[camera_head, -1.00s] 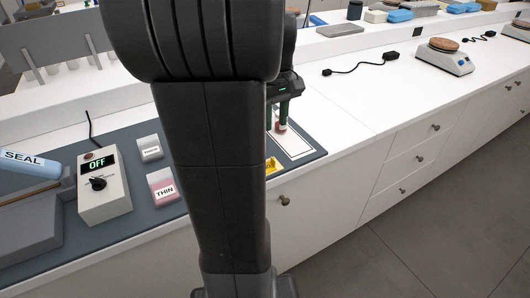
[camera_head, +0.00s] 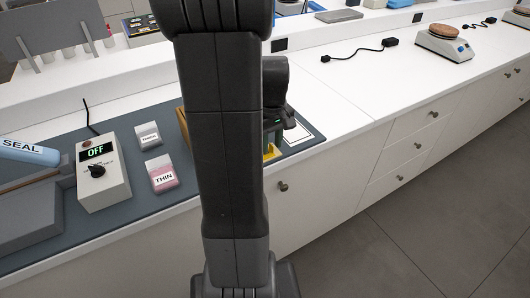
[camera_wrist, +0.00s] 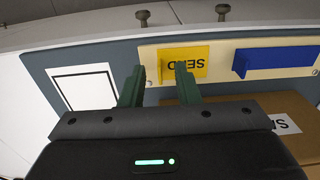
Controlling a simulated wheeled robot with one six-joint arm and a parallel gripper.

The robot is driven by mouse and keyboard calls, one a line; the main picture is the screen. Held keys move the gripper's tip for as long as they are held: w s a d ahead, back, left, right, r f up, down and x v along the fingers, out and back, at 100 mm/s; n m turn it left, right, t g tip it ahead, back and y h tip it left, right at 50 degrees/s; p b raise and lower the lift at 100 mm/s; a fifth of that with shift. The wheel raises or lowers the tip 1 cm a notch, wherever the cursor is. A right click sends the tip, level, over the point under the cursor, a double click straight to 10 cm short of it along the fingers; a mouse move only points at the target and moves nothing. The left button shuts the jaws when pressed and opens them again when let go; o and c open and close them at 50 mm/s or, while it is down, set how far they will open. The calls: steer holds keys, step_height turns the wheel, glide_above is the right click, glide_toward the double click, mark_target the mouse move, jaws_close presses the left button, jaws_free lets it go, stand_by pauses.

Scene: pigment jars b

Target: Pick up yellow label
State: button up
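The yellow label (camera_wrist: 196,58) reads SEND and appears upside down in the wrist view, on a cream strip (camera_wrist: 228,76). A small part of the yellow label (camera_head: 271,152) shows in the head view beside my arm. My gripper (camera_wrist: 159,67) is open, with two green fingers apart and nothing seen held between them. The right finger overlaps the label in the wrist view, and the left finger is just left of its left edge. I cannot tell whether either finger touches it. In the head view my arm hides most of the gripper.
A blue label (camera_wrist: 278,60) sits right of the yellow one on the strip. A cardboard box (camera_wrist: 240,112) is close below. A white outlined square (camera_wrist: 85,88) is empty at left.

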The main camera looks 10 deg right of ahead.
jaws_close()
stand_by(0.3)
